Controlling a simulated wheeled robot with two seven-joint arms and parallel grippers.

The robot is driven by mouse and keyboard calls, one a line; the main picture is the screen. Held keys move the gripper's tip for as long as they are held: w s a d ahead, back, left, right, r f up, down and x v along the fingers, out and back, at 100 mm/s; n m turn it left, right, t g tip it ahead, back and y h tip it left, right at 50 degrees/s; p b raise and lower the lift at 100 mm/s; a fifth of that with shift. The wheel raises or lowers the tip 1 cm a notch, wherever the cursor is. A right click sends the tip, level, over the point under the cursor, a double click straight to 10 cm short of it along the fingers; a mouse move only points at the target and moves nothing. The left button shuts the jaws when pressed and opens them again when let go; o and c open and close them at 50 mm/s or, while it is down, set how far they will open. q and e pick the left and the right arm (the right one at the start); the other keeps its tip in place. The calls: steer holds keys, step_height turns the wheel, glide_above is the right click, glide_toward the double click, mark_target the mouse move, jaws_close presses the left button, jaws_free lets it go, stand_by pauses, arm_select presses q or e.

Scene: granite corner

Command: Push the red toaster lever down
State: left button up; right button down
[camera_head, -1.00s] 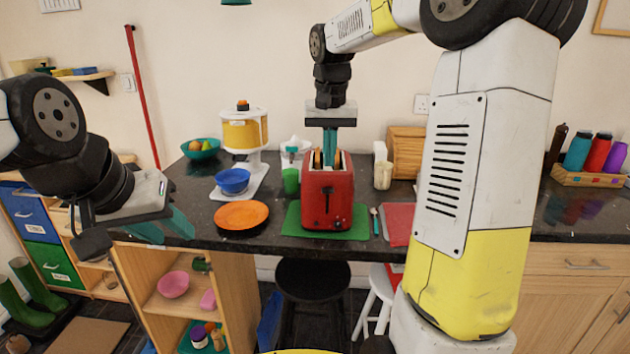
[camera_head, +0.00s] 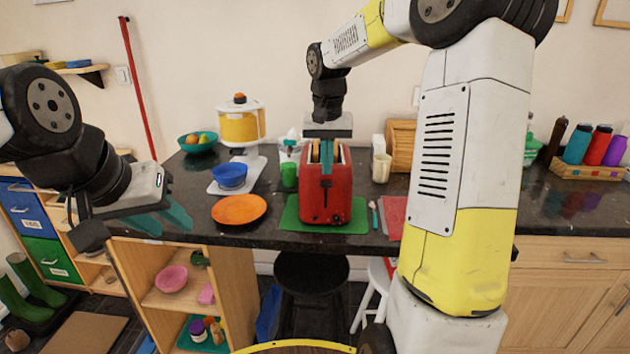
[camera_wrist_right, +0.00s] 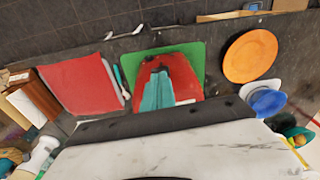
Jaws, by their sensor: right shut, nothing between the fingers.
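The red toaster (camera_head: 338,187) stands upright on a green mat (camera_head: 290,218) on the dark counter, with bread showing at its top. Its dark lever (camera_head: 326,183) is on the front face, in the upper part of a slot. In the right wrist view the shut fingers (camera_wrist_right: 158,93) overlap the red toaster (camera_wrist_right: 182,80); contact cannot be told. My left gripper (camera_head: 165,219) is open and empty, left of the counter's front edge.
An orange plate (camera_head: 239,209), a blue bowl (camera_head: 229,176) and a yellow-and-white appliance (camera_head: 240,128) stand left of the toaster. A teal-handled utensil (camera_head: 374,214) and red cloth (camera_head: 393,215) lie to the right. A black stool (camera_head: 311,272) stands below.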

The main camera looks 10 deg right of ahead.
mark_target(326, 186)
steer(key=shift+w+f, duration=0.1)
steer(key=shift+f, duration=1.1)
step_height(326, 186, down, 6)
steer(key=shift+f, duration=0.25)
steer(key=s, duration=0.2)
steer(key=s+r, duration=0.1)
steer(key=shift+a, duration=0.3)
steer(key=shift+r, duration=0.15)
